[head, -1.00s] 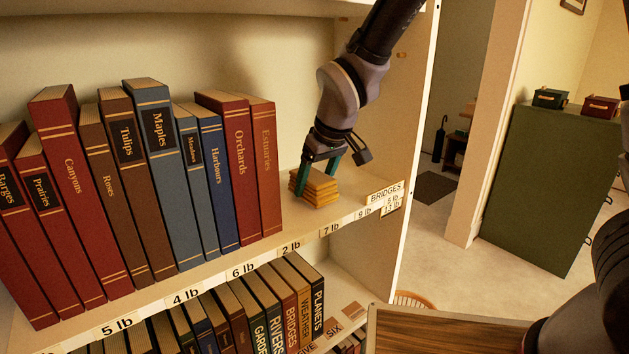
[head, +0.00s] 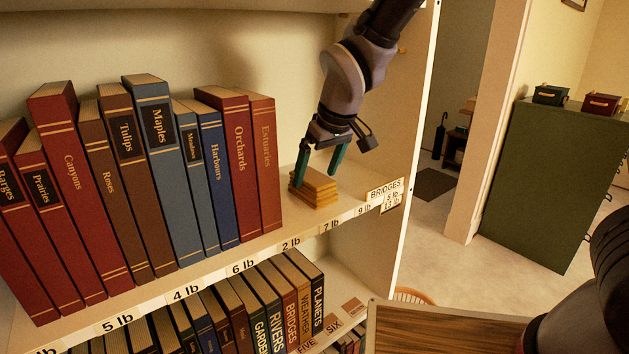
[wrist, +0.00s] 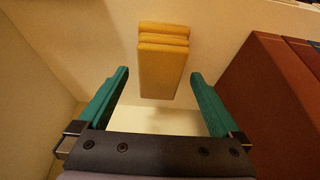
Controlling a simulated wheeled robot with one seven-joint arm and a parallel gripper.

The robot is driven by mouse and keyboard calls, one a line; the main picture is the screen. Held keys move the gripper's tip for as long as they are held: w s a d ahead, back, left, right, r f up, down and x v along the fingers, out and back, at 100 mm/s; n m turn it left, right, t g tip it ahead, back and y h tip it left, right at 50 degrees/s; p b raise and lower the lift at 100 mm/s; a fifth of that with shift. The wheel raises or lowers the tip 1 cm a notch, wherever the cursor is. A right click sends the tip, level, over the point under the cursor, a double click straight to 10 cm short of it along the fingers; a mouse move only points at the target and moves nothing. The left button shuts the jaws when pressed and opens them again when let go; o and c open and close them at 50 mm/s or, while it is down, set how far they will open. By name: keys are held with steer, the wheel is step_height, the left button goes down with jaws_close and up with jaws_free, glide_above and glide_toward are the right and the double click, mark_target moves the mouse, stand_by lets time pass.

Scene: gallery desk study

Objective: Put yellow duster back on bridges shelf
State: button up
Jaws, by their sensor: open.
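The yellow duster (head: 316,189) is a folded, layered stack lying on the shelf (head: 262,245) that bears the BRIDGES label (head: 384,190). It is to the right of the row of books. My gripper (head: 318,174) is open with its green fingers pointing down, just above and partly in front of the duster.
The red Estuaries book (head: 265,160) ends the row left of the duster. The shelf's right side panel (head: 385,120) stands close to my arm. More books (head: 290,300) fill the shelf below. A green cabinet (head: 550,180) stands at right.

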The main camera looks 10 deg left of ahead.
steer(key=v, duration=0.5)
steer(key=shift+w+d, duration=0.1)
steer(key=shift+d, duration=0.2)
steer(key=w+d+r+m+t, duration=0.1)
steer(key=d+r+m, duration=0.15)
steer(key=d, duration=0.35)
steer(key=w+d+r+m, duration=0.2)
steer(key=d+r, duration=0.2)
steer(key=d, duration=0.3)
steer(key=w+d+r+m+t, duration=0.1)
steer(key=d+r+m, duration=0.15)
steer(key=d, duration=0.35)
steer(key=s+d+r+m+t, duration=0.1)
steer(key=s+d+r+m, duration=0.2)
steer(key=d, duration=0.5)
steer(key=s+d+r+m+t+h, duration=0.1)
steer(key=s+d+r+m, duration=0.2)
steer(key=d, duration=0.5)
steer(key=shift+s+m+h, duration=0.3)
steer(key=shift+s+m, duration=0.2)
steer(key=shift+s, duration=0.5)
steer(key=shift+d, duration=0.1)
